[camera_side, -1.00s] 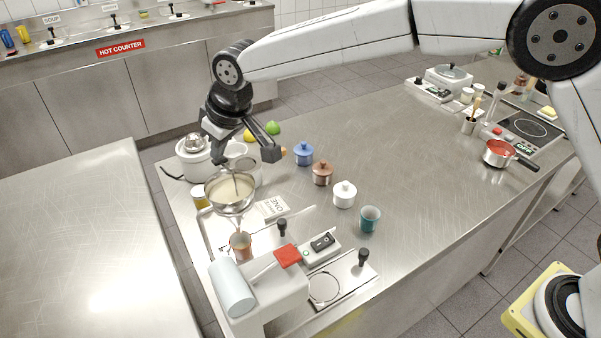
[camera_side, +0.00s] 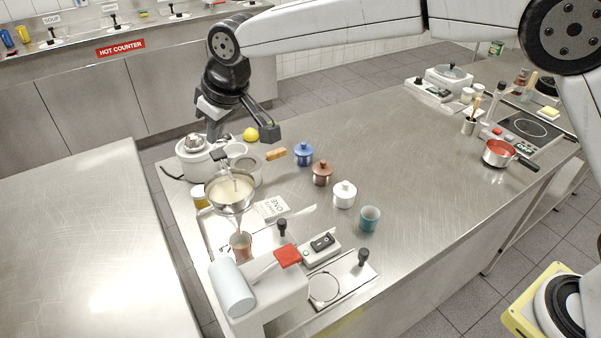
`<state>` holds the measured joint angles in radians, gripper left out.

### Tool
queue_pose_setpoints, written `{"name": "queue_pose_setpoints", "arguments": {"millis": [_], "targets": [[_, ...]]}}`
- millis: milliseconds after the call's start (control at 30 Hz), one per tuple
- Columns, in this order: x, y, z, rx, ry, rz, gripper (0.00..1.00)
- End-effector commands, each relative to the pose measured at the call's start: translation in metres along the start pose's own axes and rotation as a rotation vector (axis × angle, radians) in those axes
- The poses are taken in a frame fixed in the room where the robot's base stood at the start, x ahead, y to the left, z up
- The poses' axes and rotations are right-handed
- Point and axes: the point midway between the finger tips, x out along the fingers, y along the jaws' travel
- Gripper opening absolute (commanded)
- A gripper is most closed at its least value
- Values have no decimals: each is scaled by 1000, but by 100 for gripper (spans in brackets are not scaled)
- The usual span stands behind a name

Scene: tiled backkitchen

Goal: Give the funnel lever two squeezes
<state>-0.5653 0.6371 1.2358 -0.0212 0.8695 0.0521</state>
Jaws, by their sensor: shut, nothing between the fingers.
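The metal funnel (camera_side: 231,208) holds a cream-coloured liquid and stands in a wire stand at the left end of the counter. A copper-coloured cup (camera_side: 240,246) is under its spout. The lever's inner part is hard to make out against the pots behind.
A blue pot (camera_side: 303,153), a brown pot (camera_side: 322,173), a white pot (camera_side: 344,194) and a teal cup (camera_side: 369,219) stand right of the funnel. A white appliance (camera_side: 193,160) is behind it. The counter's middle is clear.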

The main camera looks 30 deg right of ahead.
Motion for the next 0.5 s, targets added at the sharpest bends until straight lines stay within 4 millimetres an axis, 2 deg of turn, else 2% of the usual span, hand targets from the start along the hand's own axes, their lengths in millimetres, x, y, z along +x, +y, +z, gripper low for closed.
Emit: {"name": "queue_pose_setpoints", "arguments": {"millis": [500], "targets": [[-15, 0, -6, 0, 1, 0, 0]]}}
